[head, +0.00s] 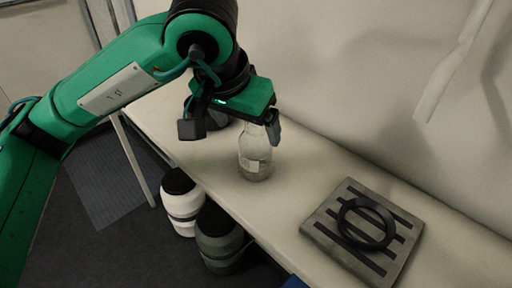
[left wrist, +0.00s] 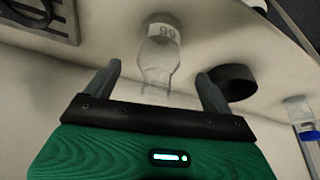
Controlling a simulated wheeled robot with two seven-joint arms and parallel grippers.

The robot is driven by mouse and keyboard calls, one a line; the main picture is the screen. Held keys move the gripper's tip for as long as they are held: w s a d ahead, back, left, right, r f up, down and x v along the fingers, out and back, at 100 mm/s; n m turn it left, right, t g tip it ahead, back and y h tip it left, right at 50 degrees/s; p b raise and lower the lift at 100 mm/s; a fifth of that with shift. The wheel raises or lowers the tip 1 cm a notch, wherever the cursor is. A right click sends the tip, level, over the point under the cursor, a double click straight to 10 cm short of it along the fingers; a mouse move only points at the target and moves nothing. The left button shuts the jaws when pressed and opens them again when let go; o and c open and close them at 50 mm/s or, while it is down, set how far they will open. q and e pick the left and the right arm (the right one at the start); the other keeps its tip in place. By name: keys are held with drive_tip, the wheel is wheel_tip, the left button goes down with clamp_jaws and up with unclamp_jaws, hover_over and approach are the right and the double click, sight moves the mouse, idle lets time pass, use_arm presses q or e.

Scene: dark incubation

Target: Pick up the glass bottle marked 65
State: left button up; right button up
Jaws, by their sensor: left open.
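A clear glass bottle (head: 254,160) with a pale label stands upright on the bench. It also shows in the left wrist view (left wrist: 158,60), its label bearing dark digits too small to read surely. My left gripper (head: 232,130) is open and empty, close above the bottle, with one finger near its neck in the head view. In the left wrist view the fingers (left wrist: 160,80) lie on either side of the bottle's near end, with gaps showing. My right gripper is not in view.
A dark round object (left wrist: 233,82) lies beside one finger. A slotted grey plate with a black ring (head: 366,222) sits on the bench (head: 310,165) at right. A white container (head: 182,203) and a grey-green one (head: 220,240) stand below the front edge. A wall rises behind.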

sight(250, 131)
use_arm(q)
drive_tip(key=shift+d+f, duration=0.15)
drive_tip(key=shift+f, duration=0.3)
drive_tip(key=x, duration=0.3)
drive_tip(key=shift+w+d+f, duration=0.1)
drive_tip(key=shift+w+f, duration=0.05)
drive_tip(key=shift+w, duration=0.2)
drive_tip(key=shift+w+d+f, duration=0.1)
drive_tip(key=shift+w+f, duration=0.05)
drive_tip(key=shift+f, duration=0.4)
drive_tip(key=c, duration=1.2)
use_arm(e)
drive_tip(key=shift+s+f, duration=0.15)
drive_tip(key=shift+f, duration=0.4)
use_arm(q)
drive_tip(key=shift+r, duration=0.1)
